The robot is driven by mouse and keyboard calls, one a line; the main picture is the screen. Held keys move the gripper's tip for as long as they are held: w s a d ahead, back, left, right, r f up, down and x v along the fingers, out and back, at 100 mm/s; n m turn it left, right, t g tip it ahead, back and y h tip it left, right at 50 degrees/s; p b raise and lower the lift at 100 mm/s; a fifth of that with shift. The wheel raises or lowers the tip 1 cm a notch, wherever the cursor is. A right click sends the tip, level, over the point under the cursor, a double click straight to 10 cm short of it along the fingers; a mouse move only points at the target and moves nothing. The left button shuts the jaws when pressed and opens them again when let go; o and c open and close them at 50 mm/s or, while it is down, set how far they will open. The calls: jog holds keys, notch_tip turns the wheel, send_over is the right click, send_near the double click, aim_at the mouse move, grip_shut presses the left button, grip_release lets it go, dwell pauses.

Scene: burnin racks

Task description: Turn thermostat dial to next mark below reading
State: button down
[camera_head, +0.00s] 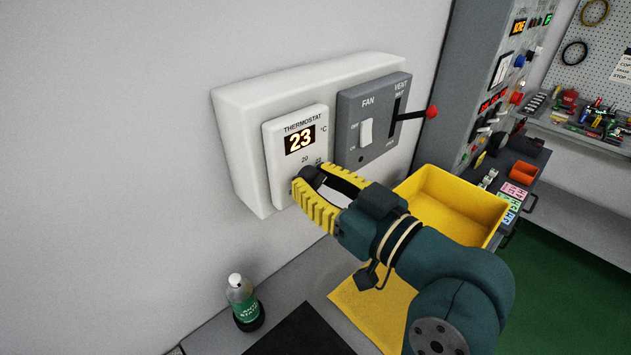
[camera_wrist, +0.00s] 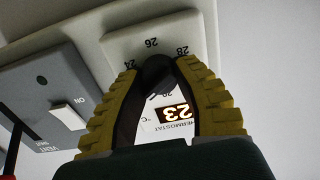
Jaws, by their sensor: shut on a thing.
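The white thermostat (camera_head: 274,137) is on the wall panel, and its lit display (camera_head: 300,139) reads 23 with a °C mark. The marks 20 and 22 show below the display in the head view; in the wrist view, 24, 26 and 28 show upside down on the thermostat face (camera_wrist: 180,40). My gripper (camera_head: 307,184) has yellow ribbed fingers closed around the dark dial (camera_head: 312,174). In the wrist view, my gripper (camera_wrist: 160,75) has one finger on each side of the dial (camera_wrist: 158,80). The fingers cover much of the dial, and its pointer cannot be read clearly.
A grey fan panel (camera_head: 354,110) with a white switch and a red-knobbed vent lever (camera_head: 431,112) sits right of the thermostat. A yellow bin (camera_head: 470,183) stands below right. A bottle (camera_head: 242,301) stands on the ledge below. The wall at left is clear.

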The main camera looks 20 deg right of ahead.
jog(key=c, duration=0.7)
grip_release()
jog(key=shift+o, duration=0.2)
jog(key=v, duration=1.2)
jog(key=shift+r, duration=0.1)
